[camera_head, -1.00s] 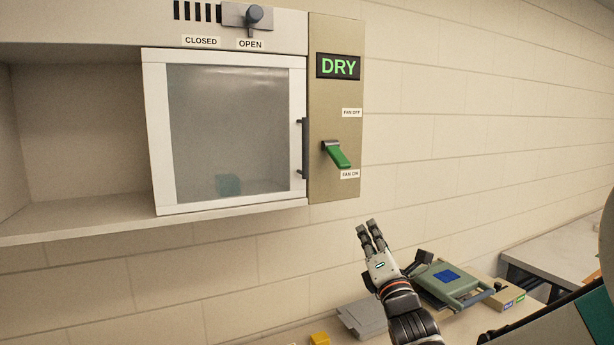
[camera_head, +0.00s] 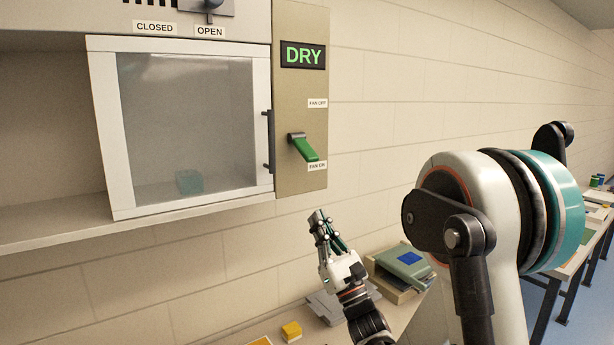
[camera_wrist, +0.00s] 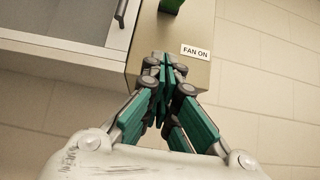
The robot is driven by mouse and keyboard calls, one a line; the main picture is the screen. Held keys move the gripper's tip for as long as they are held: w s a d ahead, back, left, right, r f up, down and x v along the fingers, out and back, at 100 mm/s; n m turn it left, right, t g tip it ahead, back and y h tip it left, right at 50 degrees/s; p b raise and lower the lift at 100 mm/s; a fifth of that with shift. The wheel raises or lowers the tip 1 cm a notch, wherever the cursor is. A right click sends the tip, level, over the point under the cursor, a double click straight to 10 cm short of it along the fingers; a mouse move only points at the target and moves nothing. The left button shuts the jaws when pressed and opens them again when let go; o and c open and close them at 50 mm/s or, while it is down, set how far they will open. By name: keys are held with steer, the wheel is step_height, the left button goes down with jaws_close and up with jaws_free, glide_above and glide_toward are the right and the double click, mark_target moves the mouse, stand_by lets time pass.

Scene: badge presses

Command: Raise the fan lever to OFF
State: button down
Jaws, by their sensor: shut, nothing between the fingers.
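The green fan lever (camera_head: 304,148) sticks out from the tan panel (camera_head: 288,184) right of the cabinet door. It slants downward, its tip near the FAN ON label (camera_head: 317,166), below the FAN OFF label (camera_head: 317,103). My gripper (camera_head: 317,216) is shut and empty, pointing up, below the lever and apart from it. In the wrist view, my gripper's fingertips (camera_wrist: 162,68) are together in front of the panel's lower part. The lever's lower end (camera_wrist: 171,5) shows at the top edge, and the FAN ON label (camera_wrist: 195,52) is to the right.
A lit DRY sign (camera_head: 303,55) is above the lever. A clear-fronted cabinet door (camera_head: 185,125) with a dark handle (camera_head: 269,140) is to the left, a teal block (camera_head: 189,181) behind it. A press (camera_head: 404,262) and yellow block (camera_head: 291,331) sit on the bench below.

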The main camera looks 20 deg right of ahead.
mark_target(303, 147)
steer(key=shift+w+r, duration=0.1)
steer(key=x, duration=0.9)
steer(key=shift+w+a+r, duration=0.15)
steer(key=shift+w+r, duration=0.05)
steer(key=shift+r, duration=0.1)
steer(key=r, duration=0.1)
steer(key=s+r, duration=0.1)
steer(key=r, duration=0.1)
steer(key=shift+s+d+r+p, duration=0.2)
steer(key=shift+s+d+p, duration=0.1)
steer(key=shift+s+d, duration=0.1)
steer(key=shift+s+r, duration=0.15)
steer(key=shift+s+r+g+p, duration=0.15)
steer(key=shift+g+p, duration=0.15)
steer(key=shift+p, duration=0.3)
